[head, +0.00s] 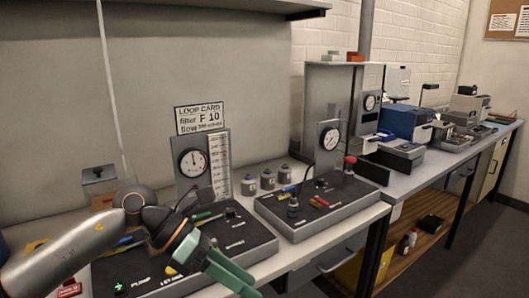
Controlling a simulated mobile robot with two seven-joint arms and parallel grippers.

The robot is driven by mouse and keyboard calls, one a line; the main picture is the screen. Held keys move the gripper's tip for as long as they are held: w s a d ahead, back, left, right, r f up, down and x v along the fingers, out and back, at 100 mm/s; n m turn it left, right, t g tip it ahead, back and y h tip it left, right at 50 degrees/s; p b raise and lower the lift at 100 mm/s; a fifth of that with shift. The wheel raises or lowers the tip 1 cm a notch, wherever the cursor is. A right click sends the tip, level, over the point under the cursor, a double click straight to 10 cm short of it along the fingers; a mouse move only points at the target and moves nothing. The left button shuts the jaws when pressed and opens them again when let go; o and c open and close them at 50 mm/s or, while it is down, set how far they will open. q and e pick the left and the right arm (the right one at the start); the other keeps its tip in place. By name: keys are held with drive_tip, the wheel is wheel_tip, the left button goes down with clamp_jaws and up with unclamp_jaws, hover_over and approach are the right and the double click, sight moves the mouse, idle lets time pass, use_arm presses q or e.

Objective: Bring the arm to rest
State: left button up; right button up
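My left arm (85,252) comes in from the lower left and reaches over the front of the left control panel. My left gripper (232,273), with green fingers, points down and right at the panel's front edge. The fingers look close together, but whether they are shut or slightly apart is unclear. I see nothing held in them. The arm hides part of the left panel (245,237). My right gripper is not in view.
A gauge (194,162) and a loop card (200,117) stand behind the left panel. Small grey cylinders (267,179) stand between the panels. The right panel (330,208) carries knobs and coloured levers. Blue and grey instruments (405,122) line the far bench. Floor at right is clear.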

use_arm(q)
drive_tip(key=s+d+r+n+t+h+p, duration=0.25)
drive_tip(key=d+n+h, duration=0.45)
drive_tip(key=n+h, duration=0.35)
drive_tip(key=w+a+f+n+t+y+p, duration=0.1)
drive_tip(key=w+a+f+n+t+y, duration=0.1)
drive_tip(key=a+f+n+t+y, duration=0.8)
drive_tip(key=w+a+f+n+t+y+p, duration=0.15)
drive_tip(key=f+n+t, duration=0.4)
drive_tip(key=n, duration=1.15)
drive_tip(key=s+a+f+n+g+y, duration=0.3)
drive_tip(key=s+a+f+n, duration=0.1)
drive_tip(key=s+f, duration=0.4)
drive_tip(key=s+a+f+n+g+y+p, duration=0.1)
drive_tip(key=s+a+f+n+g+y, duration=0.3)
drive_tip(key=s+f, duration=0.5)
wheel_tip(320, 180, down, 2)
drive_tip(key=shift+a+f+n, duration=0.15)
drive_tip(key=shift+a+n, duration=0.25)
drive_tip(key=shift+n, duration=0.55)
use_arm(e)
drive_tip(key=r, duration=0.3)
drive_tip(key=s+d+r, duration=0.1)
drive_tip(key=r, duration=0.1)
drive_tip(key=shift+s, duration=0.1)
